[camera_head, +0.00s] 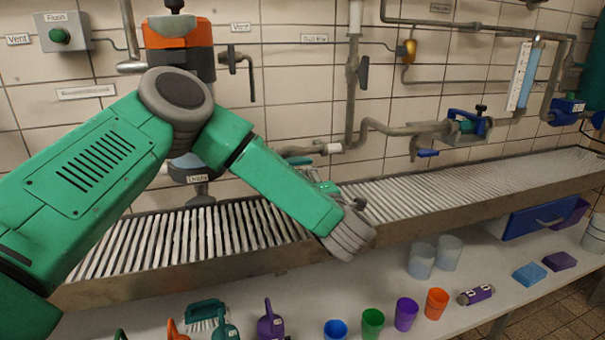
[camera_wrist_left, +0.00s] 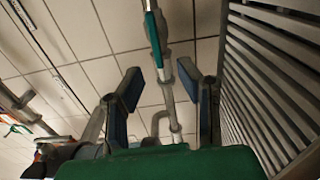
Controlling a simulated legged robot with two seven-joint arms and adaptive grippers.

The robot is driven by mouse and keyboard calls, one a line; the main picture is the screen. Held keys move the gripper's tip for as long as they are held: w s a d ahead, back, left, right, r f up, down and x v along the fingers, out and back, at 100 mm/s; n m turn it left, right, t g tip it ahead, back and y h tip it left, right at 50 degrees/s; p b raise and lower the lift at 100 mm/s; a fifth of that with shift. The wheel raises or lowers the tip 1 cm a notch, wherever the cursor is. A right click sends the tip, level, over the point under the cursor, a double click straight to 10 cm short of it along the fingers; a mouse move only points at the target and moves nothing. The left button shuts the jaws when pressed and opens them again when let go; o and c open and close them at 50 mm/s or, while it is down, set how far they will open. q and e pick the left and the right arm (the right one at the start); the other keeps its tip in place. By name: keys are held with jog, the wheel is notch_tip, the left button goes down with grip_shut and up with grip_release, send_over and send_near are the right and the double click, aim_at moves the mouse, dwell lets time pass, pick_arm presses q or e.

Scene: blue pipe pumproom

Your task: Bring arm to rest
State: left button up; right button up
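My green left arm comes in from the left of the head view and reaches across in front of the slatted rack (camera_head: 190,240). Its wrist is bent over the rack's front edge. My left gripper (camera_head: 320,182) is mostly hidden behind the forearm and wrist, and seems to point toward the wall. In the left wrist view the two dark fingers of the gripper (camera_wrist_left: 160,90) stand apart with nothing held between them. A grey pipe (camera_wrist_left: 176,125) and a green bar show beyond the fingers; I cannot tell their distance. My right arm is not in view.
Pipes and a blue valve (camera_head: 465,125) line the tiled wall (camera_head: 300,80). An orange-topped device (camera_head: 180,35) stands behind my arm. Below the rack, a shelf holds several coloured cups (camera_head: 405,313), clear beakers (camera_head: 421,262), brushes (camera_head: 207,315) and a blue crate (camera_head: 540,218).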

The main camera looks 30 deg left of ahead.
pick_arm(q)
jog(key=shift+v, duration=0.85)
jog(key=shift+a, duration=0.1)
jog(key=s+d+f+m+t+h+p, duration=0.2)
jog(key=s+d+f+m+t+h, duration=0.1)
jog(key=d+f+m+h, duration=0.55)
jog(key=s+d+f+m+g+h+p, duration=0.1)
jog(key=s+d+f+m+g+h, duration=0.1)
jog(key=s+f+m, duration=0.45)
jog(key=s+d+f+m+g+h+p, duration=0.1)
jog(key=s+d+f+m+g+h, duration=0.15)
jog(key=s+f+m, duration=0.35)
jog(key=s+a+f+m+g, duration=0.1)
jog(key=s+a+m+g, duration=0.1)
jog(key=s, duration=0.6)
jog(key=s+a+f+m+g+p, duration=0.1)
jog(key=s+a+f+m+g, duration=0.1)
jog(key=s, duration=0.6)
jog(key=s+a+f+m+g+p, duration=0.1)
jog(key=s+a+f+m+g, duration=0.1)
jog(key=s+g, duration=0.3)
jog(key=s+a+m, duration=0.1)
jog(key=s, duration=0.3)
jog(key=shift+m+h, duration=0.4)
